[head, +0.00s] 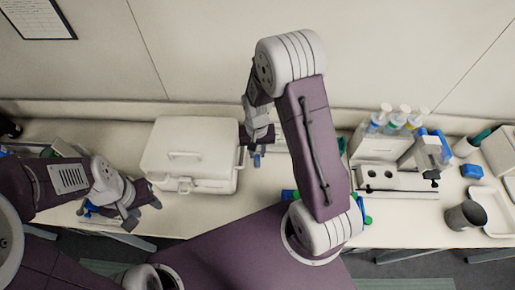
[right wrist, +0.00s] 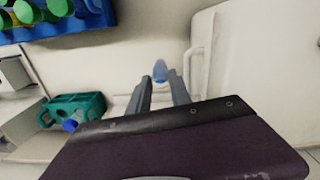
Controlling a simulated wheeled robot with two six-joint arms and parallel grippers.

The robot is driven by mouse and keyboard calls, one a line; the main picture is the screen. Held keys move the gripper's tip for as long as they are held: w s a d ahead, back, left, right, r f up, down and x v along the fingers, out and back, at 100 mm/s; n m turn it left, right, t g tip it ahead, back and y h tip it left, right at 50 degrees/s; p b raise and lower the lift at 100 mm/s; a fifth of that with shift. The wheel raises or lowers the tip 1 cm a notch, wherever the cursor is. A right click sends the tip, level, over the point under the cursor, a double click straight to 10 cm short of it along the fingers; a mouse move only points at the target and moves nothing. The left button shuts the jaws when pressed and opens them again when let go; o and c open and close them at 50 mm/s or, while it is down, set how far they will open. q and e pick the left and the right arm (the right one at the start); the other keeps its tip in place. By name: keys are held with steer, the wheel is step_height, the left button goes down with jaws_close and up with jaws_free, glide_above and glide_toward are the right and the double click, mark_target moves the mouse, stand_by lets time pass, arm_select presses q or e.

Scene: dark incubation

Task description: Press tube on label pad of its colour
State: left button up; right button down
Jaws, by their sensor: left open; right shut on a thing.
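The rest of that tube is hidden by the fingers. My left gripper (head: 132,212) is open at the front left of the bench. I cannot make out a label pad clearly in either view.
A white lidded box (head: 189,143) stands close left of the tube. A white holder with holes (head: 395,180), pump bottles (head: 397,119) and a grey cup (head: 466,215) are at the right. In the right wrist view, a green rack (right wrist: 92,103) is at the left.

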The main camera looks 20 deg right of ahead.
steer(key=shift+s+r, duration=0.1)
steer(key=shift+r, duration=0.1)
steer(key=shift+w+d, duration=0.25)
arm_select(q)
steer(key=shift+d+r, duration=0.15)
steer(key=shift+r, duration=0.1)
arm_select(e)
steer(key=w+d, duration=0.4)
steer(key=w, duration=0.5)
steer(key=shift+d+f, duration=0.2)
steer(key=shift+d, duration=0.1)
arm_select(q)
steer(key=shift+s, duration=0.2)
arm_select(e)
steer(key=shift+w, duration=0.1)
